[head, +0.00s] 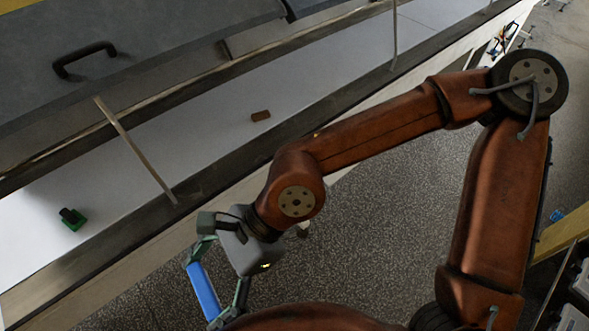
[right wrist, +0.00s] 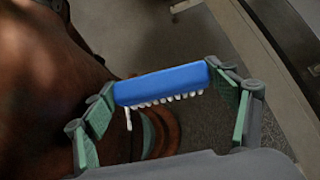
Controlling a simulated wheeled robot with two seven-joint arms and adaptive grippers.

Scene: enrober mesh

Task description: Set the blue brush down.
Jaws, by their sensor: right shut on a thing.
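The blue brush (head: 203,291) is a blue block; in the right wrist view the brush (right wrist: 160,84) shows a row of white bristles along its lower side. My right gripper (head: 216,283) is shut on it, with one green-padded finger at each end of the block. It also shows in the right wrist view (right wrist: 165,88). The brush is held in front of the long machine's near edge, over the speckled floor in the head view. My left gripper is not in view.
A long white belt (head: 205,128) with dark metal rails runs diagonally. A small brown block (head: 261,116) and a green-and-black object (head: 71,219) lie on it. Thin bars (head: 135,150) cross above it. A grey cover with a black handle (head: 84,59) stands behind. Much of the belt is bare.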

